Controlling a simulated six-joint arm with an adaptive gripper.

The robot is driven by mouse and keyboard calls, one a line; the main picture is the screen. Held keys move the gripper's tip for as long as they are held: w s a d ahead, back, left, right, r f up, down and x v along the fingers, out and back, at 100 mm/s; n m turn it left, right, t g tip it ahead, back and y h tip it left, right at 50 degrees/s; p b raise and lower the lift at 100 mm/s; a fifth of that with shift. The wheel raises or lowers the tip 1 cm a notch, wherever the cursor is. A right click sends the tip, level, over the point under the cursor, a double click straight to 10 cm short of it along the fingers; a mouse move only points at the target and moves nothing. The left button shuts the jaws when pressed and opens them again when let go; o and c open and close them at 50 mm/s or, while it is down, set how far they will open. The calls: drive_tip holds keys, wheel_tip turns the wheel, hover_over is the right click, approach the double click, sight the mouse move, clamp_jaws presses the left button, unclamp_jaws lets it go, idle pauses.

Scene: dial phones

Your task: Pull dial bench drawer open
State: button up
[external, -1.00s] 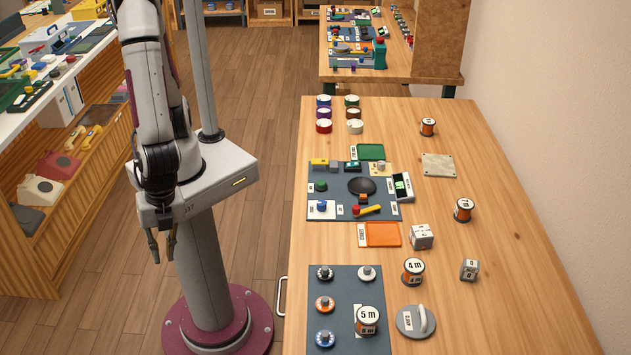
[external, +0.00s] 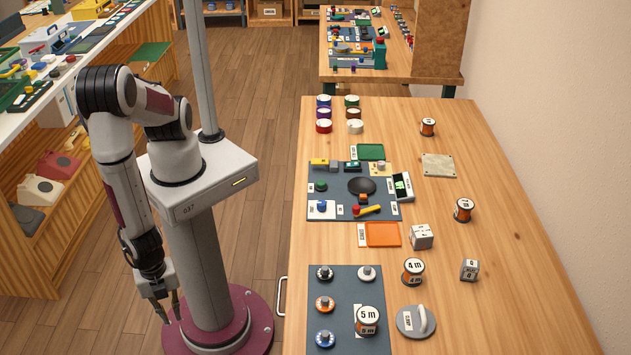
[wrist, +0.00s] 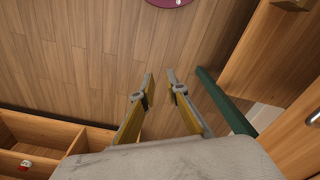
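The dial bench (external: 450,200) is the long wooden table on the right in the external view. A silver bar handle (external: 283,297) stands out from its left edge, near the front. The drawer front below the bench top is hidden from this camera. My gripper (external: 171,317) hangs low, pointing down, well to the left of the handle and apart from it. In the wrist view my gripper (wrist: 161,76) has its two fingers apart with nothing between them. A silver handle (wrist: 314,117) on a wooden front shows at that view's right edge, clear of the fingers.
My pedestal stands between my gripper and the bench. Bare wooden floor (external: 255,130) lies around it. The bench top carries a dark dial mat (external: 345,290), spools and trays. A shelf unit (external: 60,200) stands at the left. A dark green bar (wrist: 224,100) shows in the wrist view.

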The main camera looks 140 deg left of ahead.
drive_tip(key=w+a+f+m+t+y, duration=0.1)
drive_tip(key=w+a+f+t+y, duration=0.15)
drive_tip(key=a+f, duration=0.5)
drive_tip(key=m+t+y, duration=0.4)
drive_tip(key=t+y, duration=0.4)
drive_tip(key=y, duration=0.1)
approach(279, 294)
drive_tip(key=x, duration=0.2)
drive_tip(key=shift+a+f, duration=0.1)
drive_tip(key=shift+f, duration=0.15)
drive_tip(key=shift+a, duration=0.1)
drive_tip(key=shift+x, duration=3.85)
drive_tip(key=shift+f, duration=0.1)
